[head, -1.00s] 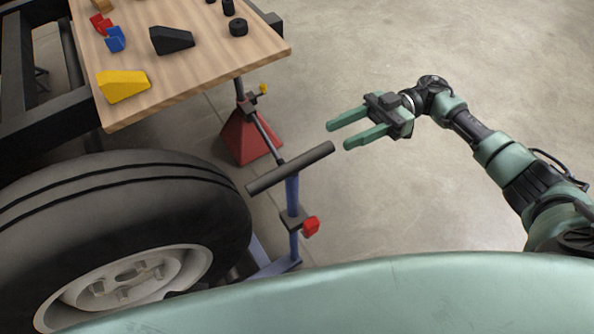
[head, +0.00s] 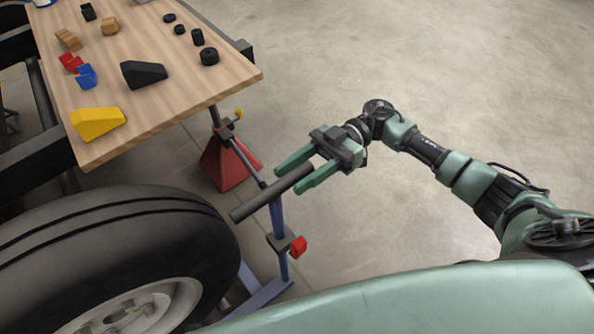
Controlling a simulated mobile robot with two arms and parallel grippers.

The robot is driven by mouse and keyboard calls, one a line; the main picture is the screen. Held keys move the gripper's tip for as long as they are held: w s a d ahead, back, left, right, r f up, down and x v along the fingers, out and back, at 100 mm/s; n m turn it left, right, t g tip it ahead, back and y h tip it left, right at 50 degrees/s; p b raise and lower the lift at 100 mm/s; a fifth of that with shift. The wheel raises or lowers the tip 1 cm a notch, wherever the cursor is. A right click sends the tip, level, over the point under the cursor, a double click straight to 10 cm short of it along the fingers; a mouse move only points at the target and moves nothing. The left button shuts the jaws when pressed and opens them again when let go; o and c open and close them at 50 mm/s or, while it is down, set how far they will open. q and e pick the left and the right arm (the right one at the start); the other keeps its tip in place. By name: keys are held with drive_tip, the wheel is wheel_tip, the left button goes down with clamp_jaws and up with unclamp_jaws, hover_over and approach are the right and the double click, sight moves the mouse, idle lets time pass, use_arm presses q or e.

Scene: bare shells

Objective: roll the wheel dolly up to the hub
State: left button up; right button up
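The wheel dolly (head: 278,222) is a blue frame with an upright post, a black crossbar handle (head: 262,197) and a red knob (head: 298,246). A large black tyre (head: 120,235) on a pale rim (head: 140,312) stands beside it at the lower left. My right gripper (head: 286,175) is open, its two green fingers on either side of the right end of the handle; I cannot tell whether they touch it. The hub does not show clearly. My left gripper is out of view.
A wooden table (head: 180,105) at the upper left holds a yellow wedge (head: 97,122), a black wedge (head: 143,73) and several small parts. A red stand (head: 228,162) is under its corner. A dark frame runs along the left. The concrete floor at right is clear.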

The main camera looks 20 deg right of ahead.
clamp_jaws()
idle(1.3)
